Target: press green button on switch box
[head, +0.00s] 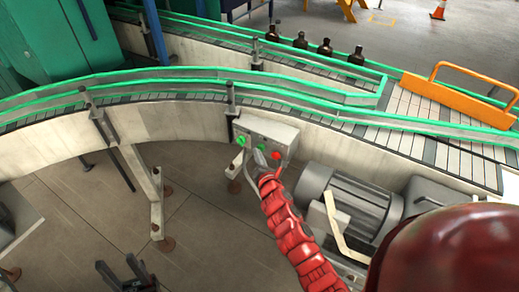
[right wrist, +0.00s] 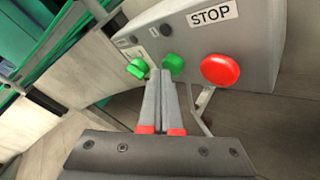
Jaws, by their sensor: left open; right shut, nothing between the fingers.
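The grey switch box (head: 268,130) is mounted on the side of the conveyor in the head view. In the right wrist view, the box (right wrist: 258,42) carries a green knob (right wrist: 137,68), a round green button (right wrist: 173,63) and a large red button (right wrist: 220,70) under a STOP label. My right gripper (right wrist: 161,72) is shut and empty. Its fingertips are at the lower left edge of the round green button; I cannot tell whether they touch it. In the head view, the right gripper (head: 260,157) is in front of the box. My left gripper (head: 128,270) is open, low over the floor.
A curved conveyor (head: 180,85) with green rails runs behind the box. Several amber bottles (head: 300,41) stand on the far belt. A grey motor (head: 350,197) sits right of the box, under the conveyor. A support leg (head: 152,190) stands to the left.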

